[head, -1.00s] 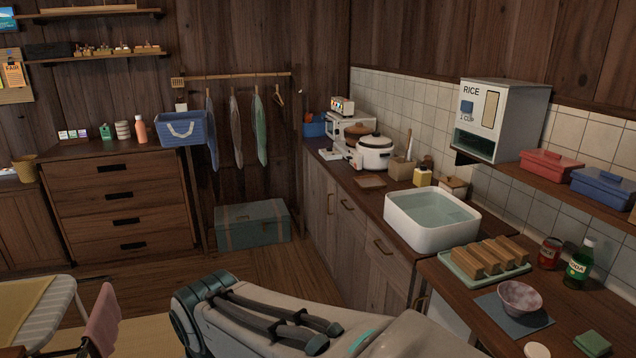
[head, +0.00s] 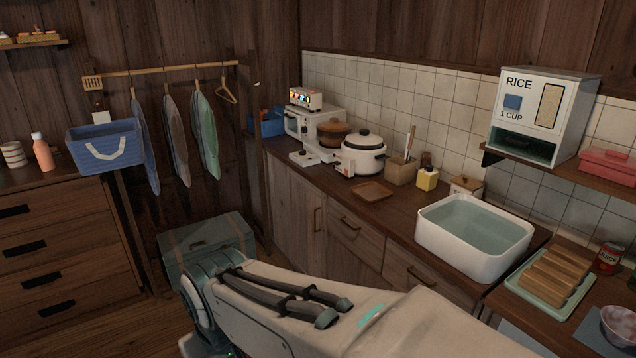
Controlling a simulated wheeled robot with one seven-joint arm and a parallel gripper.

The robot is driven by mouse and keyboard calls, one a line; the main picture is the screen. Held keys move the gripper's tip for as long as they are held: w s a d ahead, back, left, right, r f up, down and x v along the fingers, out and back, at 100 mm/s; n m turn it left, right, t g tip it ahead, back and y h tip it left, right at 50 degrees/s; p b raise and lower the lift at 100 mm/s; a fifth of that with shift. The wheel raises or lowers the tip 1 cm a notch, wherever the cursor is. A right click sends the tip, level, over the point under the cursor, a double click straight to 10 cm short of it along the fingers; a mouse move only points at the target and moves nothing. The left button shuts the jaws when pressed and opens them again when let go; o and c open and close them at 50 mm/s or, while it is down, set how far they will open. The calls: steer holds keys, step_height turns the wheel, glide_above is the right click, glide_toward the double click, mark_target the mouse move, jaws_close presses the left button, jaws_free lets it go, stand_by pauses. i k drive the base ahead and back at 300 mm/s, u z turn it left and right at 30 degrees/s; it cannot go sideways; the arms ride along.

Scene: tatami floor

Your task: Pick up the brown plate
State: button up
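A flat, square brown plate (head: 371,191) lies on the wooden counter, in front of the white rice cooker and left of the white basin. Nothing rests on it. My arm reaches into the lower middle of the head view, below the counter. My gripper is not in view, so its opening cannot be seen.
A white basin of water (head: 474,237) stands right of the plate. Behind are a rice cooker (head: 362,158), a utensil holder (head: 400,170) and a yellow bottle (head: 427,179). A green trunk (head: 205,247) stands on the floor. Counter around the plate is fairly clear.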

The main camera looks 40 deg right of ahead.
mark_target(371, 192)
steer(key=z, duration=0.45)
steer(key=i, duration=1.55)
steer(key=z, duration=1.55)
steer(key=i, duration=0.8)
steer(key=z, duration=1.15)
steer(key=i, duration=0.3)
steer(key=z, duration=0.25)
